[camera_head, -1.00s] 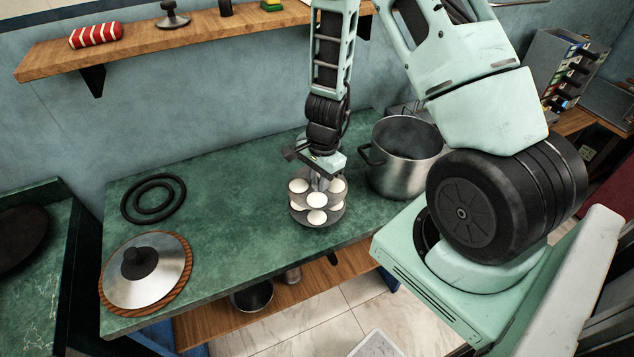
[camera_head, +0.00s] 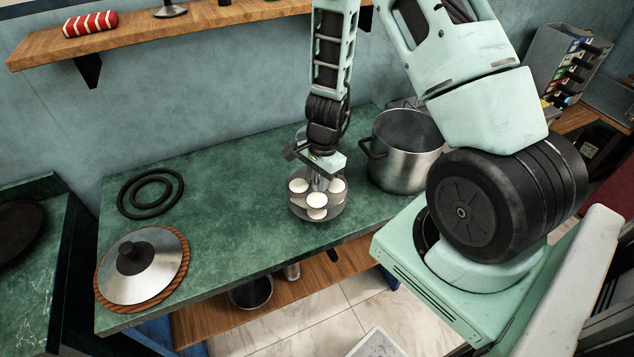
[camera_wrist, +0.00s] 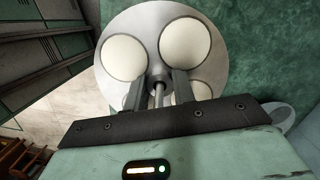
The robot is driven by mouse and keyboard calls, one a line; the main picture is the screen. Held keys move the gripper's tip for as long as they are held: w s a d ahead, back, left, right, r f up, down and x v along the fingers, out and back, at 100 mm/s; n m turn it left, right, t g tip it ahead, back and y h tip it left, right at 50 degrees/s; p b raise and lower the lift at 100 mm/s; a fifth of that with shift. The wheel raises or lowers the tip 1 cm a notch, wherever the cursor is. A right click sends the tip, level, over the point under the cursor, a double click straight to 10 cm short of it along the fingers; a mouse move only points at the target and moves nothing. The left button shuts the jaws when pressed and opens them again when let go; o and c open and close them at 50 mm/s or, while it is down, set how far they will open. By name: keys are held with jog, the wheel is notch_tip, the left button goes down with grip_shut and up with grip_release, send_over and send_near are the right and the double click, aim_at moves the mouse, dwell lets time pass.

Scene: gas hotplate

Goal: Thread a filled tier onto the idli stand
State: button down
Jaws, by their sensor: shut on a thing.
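The idli stand stands on the green counter, left of a large pot. Its lower tier (camera_head: 334,214) shows with white idlis, partly hidden by the upper tier (camera_head: 318,190) just above. The upper tier is a round metal plate with several white idlis. My gripper (camera_head: 318,180) points down over its centre. In the wrist view, my gripper (camera_wrist: 158,92) has its fingers at the middle of the plate (camera_wrist: 150,17), with a thin metal rod (camera_wrist: 159,94) between them. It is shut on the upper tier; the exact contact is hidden. The tier looks roughly level.
A tall steel pot (camera_head: 405,155) stands close on the right. A lid (camera_head: 158,278) on a round wooden mat lies at the front left, and black rings (camera_head: 150,194) lie behind it. The counter (camera_head: 230,215) between them and the stand is clear. A wooden shelf (camera_head: 190,25) hangs above.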

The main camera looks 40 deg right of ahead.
jog(key=c, duration=1.1)
grip_release()
jog(key=d+r, duration=0.1)
jog(key=r, duration=0.4)
jog(key=r+p, duration=0.1)
jog(key=r, duration=0.5)
jog(key=d+r+p, duration=0.1)
jog(key=r, duration=0.5)
jog(key=shift+w+d, duration=0.1)
jog(key=shift+d, duration=0.2)
jog(key=shift+a, duration=0.1)
jog(key=s+a+r+n+b, duration=0.2)
jog(key=a+n, duration=0.4)
jog(key=a, duration=0.4)
jog(key=s+a+r+n+b, duration=0.1)
jog(key=s+a+n, duration=0.4)
jog(key=n, duration=0.1)
jog(key=s+a+r+n, duration=0.1)
jog(key=s+a+n, duration=0.4)
jog(key=n, duration=0.1)
jog(key=s+a+r+n+h+b, duration=0.1)
jog(key=s+a+n, duration=0.4)
jog(key=s+n, duration=0.1)
jog(key=shift+n+b, duration=0.3)
jog(key=shift+n, duration=0.2)
